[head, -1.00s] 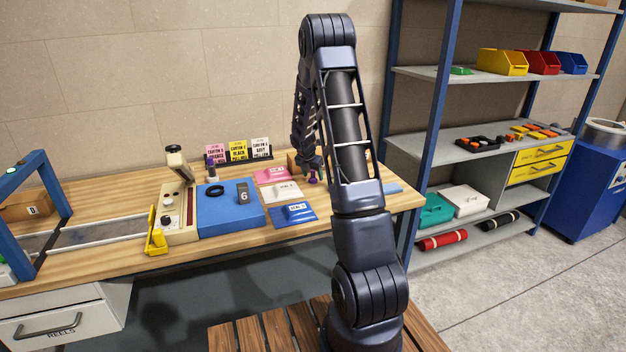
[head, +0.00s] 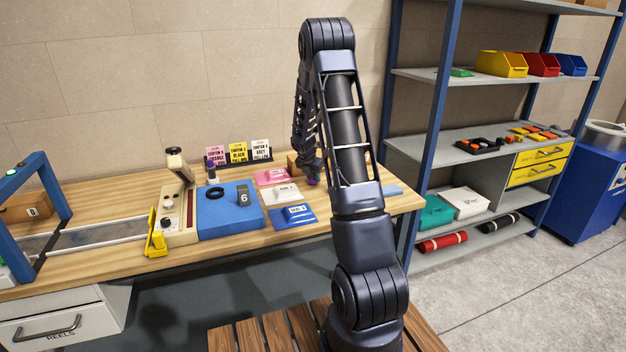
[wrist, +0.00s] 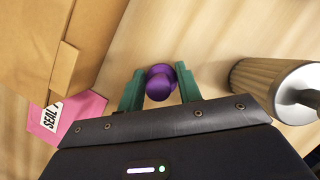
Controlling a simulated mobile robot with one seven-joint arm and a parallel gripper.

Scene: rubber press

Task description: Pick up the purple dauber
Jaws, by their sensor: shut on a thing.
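The purple dauber (wrist: 159,84) sits between the two green fingers of my gripper (wrist: 160,88) in the wrist view, with its rounded end toward the camera. The gripper is shut on it. In the head view a bit of the purple dauber (head: 313,182) shows below my gripper (head: 308,168), at the back right of the workbench. My arm hides part of this spot. I cannot tell from these frames whether the dauber touches the bench top.
A cardboard box (wrist: 85,35) stands left of the gripper in the wrist view, and a ribbed metal-topped cylinder (wrist: 275,88) stands close on the right. A pink card (wrist: 68,118) lies near the box.

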